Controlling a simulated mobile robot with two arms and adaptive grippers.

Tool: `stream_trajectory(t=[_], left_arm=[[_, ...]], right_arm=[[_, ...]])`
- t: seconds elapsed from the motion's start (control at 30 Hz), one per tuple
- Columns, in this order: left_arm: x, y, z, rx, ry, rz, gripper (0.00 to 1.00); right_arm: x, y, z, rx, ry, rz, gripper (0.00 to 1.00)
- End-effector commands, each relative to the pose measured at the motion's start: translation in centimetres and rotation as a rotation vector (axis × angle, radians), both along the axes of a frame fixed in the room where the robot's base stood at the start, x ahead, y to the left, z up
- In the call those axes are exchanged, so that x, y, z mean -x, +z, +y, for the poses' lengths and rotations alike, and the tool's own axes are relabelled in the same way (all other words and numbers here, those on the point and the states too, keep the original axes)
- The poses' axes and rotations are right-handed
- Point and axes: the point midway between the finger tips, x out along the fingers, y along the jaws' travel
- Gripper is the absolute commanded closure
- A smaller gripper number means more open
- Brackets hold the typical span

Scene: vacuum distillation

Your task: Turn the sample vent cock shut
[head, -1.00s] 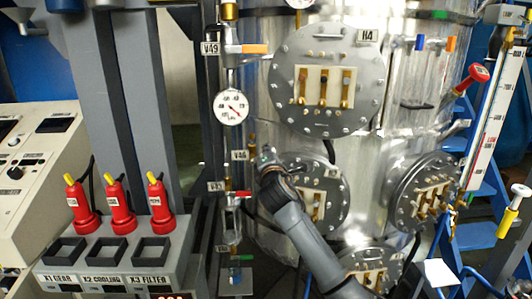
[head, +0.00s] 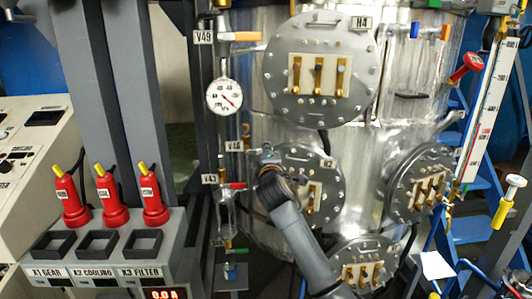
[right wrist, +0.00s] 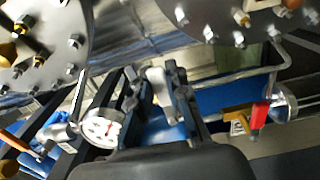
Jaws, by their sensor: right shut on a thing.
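My right gripper (head: 266,156) is beside the V46 label (head: 234,146), in front of the column's left side. In the right wrist view its fingers (right wrist: 155,78) are shut on a pale grey lever-like piece (right wrist: 157,86). I cannot tell which cock that piece belongs to, as the gripper hides it in the head view. A red-handled cock (head: 236,186) is at the V43 label, just below and left of the gripper. A red handle (right wrist: 259,115) also shows at the right of the wrist view. My left gripper is not in view.
A round gauge (head: 225,97) hangs above left of the gripper, with an orange-handled valve (head: 246,36) over it. Bolted flanges (head: 319,68) stand out from the metal column close to the arm. Red plugs (head: 109,200) stand on a console at left.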

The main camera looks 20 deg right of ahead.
Motion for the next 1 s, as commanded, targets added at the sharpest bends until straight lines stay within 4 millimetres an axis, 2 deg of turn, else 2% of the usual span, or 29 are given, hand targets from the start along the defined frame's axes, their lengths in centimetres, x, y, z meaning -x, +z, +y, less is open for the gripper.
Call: stream_trajectory(t=[0.3, 0.33, 0.43, 0.77, 0.87, 1.0], left_arm=[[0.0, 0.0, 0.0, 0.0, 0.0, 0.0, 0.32], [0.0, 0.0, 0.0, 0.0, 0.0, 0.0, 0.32], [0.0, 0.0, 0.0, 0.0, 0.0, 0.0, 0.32], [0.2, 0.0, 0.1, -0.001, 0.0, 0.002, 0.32], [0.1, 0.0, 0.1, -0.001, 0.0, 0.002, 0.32], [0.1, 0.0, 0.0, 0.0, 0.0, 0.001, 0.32]], right_arm=[[0.0, -0.3, 0.0, -0.013, 0.001, 0.003, 1.0], [0.0, -0.3, 0.0, -0.013, 0.001, 0.003, 0.81], [0.0, -0.3, 0.0, -0.012, 0.001, 0.004, 0.6], [0.1, -0.1, 0.1, -0.008, 0.001, 0.001, 0.6], [0.7, -0.1, 0.2, -0.008, 0.001, 0.001, 0.6], [2.5, -0.1, 0.8, -0.007, 0.002, 0.0, 0.6]])
